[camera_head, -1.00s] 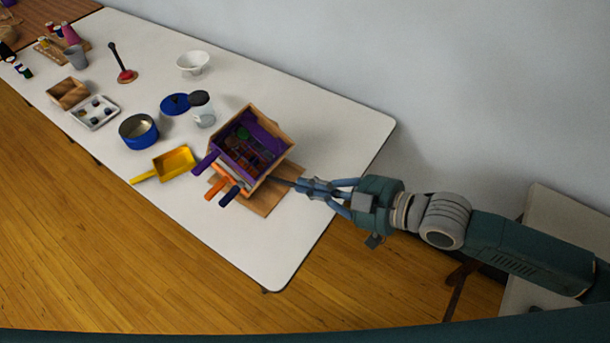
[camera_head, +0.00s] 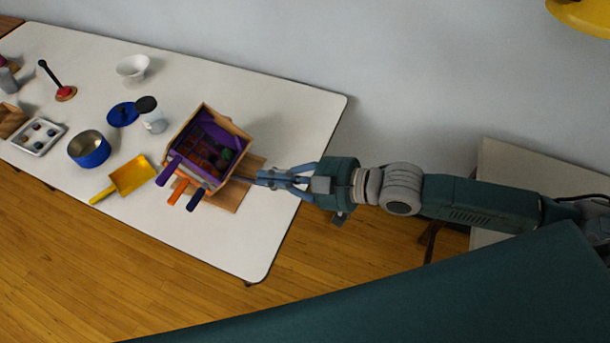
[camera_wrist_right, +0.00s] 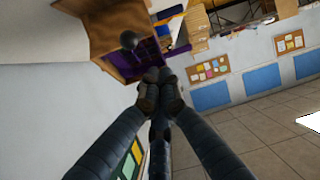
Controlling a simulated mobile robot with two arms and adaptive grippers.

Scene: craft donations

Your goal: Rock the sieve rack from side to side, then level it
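The sieve rack (camera_head: 238,133) is a wooden frame holding a purple sieve (camera_head: 183,157), with orange and dark blue handles poking out below it at the front. It sits over a wooden base board (camera_head: 230,197) near the table's right end and looks tilted. Small dark pieces and a green piece lie inside the purple sieve. My right gripper (camera_head: 262,178) is at the rack's right side, fingers together on what looks like its handle; the grip itself is mostly hidden. In the right wrist view the fingertips (camera_wrist_right: 158,88) meet just below the rack (camera_wrist_right: 112,25). My left gripper is not in view.
A yellow scoop (camera_head: 128,179), blue pot (camera_head: 89,150), blue lid (camera_head: 122,114) and dark-lidded jar (camera_head: 151,115) stand left of the rack. A white bowl (camera_head: 132,67) is farther back. The white table (camera_head: 285,130) is clear behind the rack.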

